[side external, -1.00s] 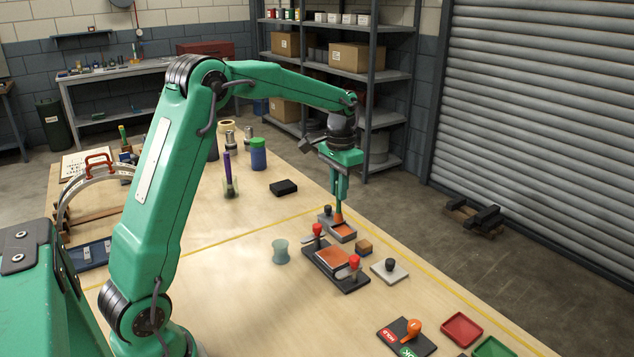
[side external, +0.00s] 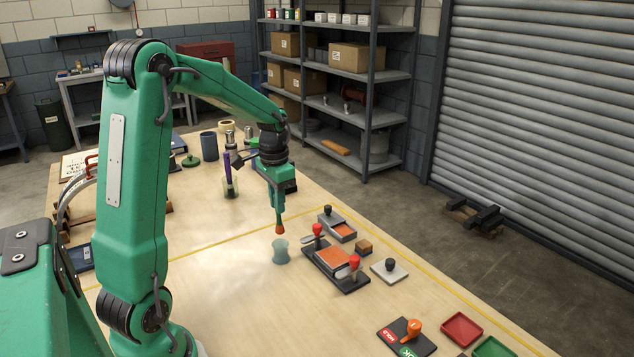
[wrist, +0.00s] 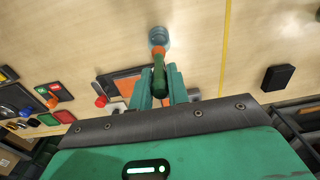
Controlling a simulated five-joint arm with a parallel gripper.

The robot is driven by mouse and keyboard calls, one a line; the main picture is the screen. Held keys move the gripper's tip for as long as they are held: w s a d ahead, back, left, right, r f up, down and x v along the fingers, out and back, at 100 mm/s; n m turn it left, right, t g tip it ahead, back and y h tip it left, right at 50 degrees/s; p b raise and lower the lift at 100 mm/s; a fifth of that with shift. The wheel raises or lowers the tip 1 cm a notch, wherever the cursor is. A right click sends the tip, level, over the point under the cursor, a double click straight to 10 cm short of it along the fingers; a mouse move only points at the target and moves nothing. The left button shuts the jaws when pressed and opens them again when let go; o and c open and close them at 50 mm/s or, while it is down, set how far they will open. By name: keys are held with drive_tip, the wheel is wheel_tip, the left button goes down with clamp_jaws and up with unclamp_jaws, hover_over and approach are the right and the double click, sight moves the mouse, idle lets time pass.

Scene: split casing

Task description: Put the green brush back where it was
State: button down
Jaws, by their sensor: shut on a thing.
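My gripper (side external: 278,200) is shut on the green brush, whose green handle (wrist: 159,74) shows between the fingers in the wrist view. Its orange-red tip (side external: 280,229) points down. A pale blue-green translucent cup (side external: 280,251) stands on the table just below the tip, and it also shows in the wrist view (wrist: 158,35). The tip looks just above or at the cup's rim; I cannot tell whether it is inside. Most of the handle is hidden by the fingers in the side view.
A dark fixture (side external: 327,272) with an orange pad and red knobs stands right of the cup. A small grey tray (side external: 341,232) with orange inside is behind it. A purple brush (side external: 227,168) stands in a clear holder further back. The table left of the cup is clear.

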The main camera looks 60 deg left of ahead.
sight(279, 224)
drive_tip(key=shift+f, duration=3.95)
drive_tip(key=shift+f, duration=0.1)
drive_tip(key=c, duration=1.3)
unclamp_jaws()
drive_tip(key=shift+c, duration=0.2)
wheel_tip(279, 224, up, 12)
drive_tip(key=shift+d+r, duration=0.1)
drive_tip(key=shift+d, duration=0.05)
